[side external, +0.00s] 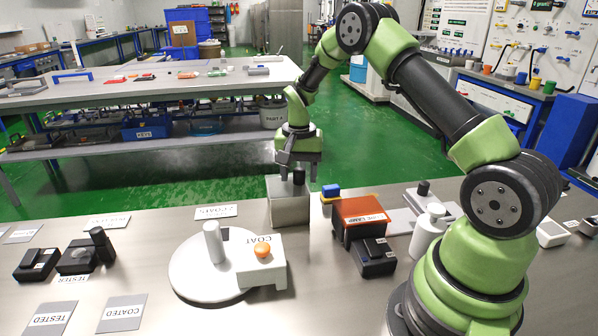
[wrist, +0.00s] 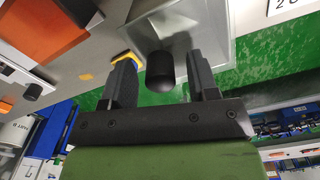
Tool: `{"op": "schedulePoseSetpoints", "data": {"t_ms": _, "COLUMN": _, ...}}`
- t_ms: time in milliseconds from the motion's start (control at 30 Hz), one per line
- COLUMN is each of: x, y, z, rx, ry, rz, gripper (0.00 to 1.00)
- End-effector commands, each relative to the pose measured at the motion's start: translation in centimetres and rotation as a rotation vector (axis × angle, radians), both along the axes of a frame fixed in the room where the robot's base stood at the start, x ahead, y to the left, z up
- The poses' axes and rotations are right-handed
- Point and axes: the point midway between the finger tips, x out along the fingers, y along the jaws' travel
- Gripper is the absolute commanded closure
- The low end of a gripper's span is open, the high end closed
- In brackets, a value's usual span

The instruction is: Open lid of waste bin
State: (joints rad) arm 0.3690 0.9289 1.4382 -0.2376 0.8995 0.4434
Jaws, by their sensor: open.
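The waste bin (side external: 289,208) is a grey metal box near the far edge of the bench, with its lid (wrist: 165,22) on top. A black knob (side external: 298,177) stands up from the lid. My gripper (side external: 298,160) is above the bin, pointing down. In the wrist view my gripper (wrist: 163,75) is open, and the knob (wrist: 160,72) shows between its two fingers, with a gap at each side. Whether the fingertips reach down level with the knob is hard to tell. The lid looks closed.
An orange-topped box (side external: 360,214) with a black unit stands right of the bin, near a small blue and yellow block (side external: 330,192). A white round COAT station (side external: 205,268) is in front at left. Black testers (side external: 75,258) sit farther left. A white bottle (side external: 428,230) stands at right.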

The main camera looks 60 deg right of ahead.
Motion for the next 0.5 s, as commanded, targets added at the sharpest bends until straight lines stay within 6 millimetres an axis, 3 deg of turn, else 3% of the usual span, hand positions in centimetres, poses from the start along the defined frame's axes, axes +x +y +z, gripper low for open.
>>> {"op": "schedulePoseSetpoints", "data": {"t_ms": 167, "x": 0.00, "y": 0.00, "z": 0.00, "rx": 0.000, "ry": 0.000, "rz": 0.000, "gripper": 0.46}}
{"op": "schedulePoseSetpoints", "data": {"t_ms": 400, "x": 0.00, "y": 0.00, "z": 0.03, "rx": 0.000, "ry": 0.000, "rz": 0.001, "gripper": 0.99}}
{"op": "schedulePoseSetpoints", "data": {"t_ms": 500, "x": 0.01, "y": 0.01, "z": 0.03, "rx": 0.000, "ry": 0.000, "rz": 0.001, "gripper": 1.00}}
